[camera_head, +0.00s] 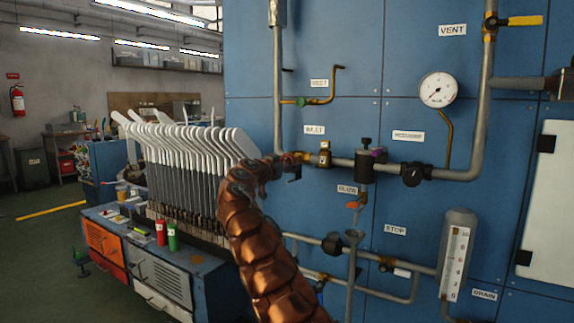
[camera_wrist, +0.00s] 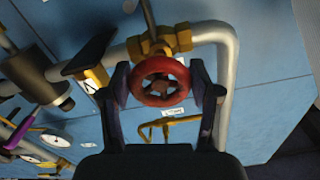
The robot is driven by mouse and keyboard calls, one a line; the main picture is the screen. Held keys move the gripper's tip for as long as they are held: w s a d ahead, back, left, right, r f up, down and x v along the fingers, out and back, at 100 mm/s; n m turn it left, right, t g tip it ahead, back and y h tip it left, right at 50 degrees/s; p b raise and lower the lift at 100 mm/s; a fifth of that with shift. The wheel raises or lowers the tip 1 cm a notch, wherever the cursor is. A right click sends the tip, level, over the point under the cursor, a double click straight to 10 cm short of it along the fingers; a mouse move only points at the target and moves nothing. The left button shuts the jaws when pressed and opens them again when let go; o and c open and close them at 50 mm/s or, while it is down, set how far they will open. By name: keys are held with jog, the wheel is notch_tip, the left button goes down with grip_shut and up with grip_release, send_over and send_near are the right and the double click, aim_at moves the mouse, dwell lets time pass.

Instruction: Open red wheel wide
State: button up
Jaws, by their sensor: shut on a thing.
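In the wrist view the red wheel (camera_wrist: 160,65) is a round handwheel with spokes, mounted on a brass valve (camera_wrist: 160,42) in a grey pipe. My gripper (camera_wrist: 161,82) has one dark finger on each side of the wheel and is shut on its rim. In the head view my copper-coloured arm reaches up to the pipe at the blue panel, and the wheel is hidden behind the arm's end. How far the wheel is turned cannot be told.
Close to the wheel are a valve with a dark lever and brass body (camera_wrist: 90,72) and a bent grey pipe (camera_wrist: 225,70). A pressure gauge (camera_head: 438,90) sits right on the blue panel (camera_head: 330,40). A rack of white sock boards (camera_head: 185,150) stands left of my arm.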

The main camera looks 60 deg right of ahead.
jog(key=c, duration=0.4)
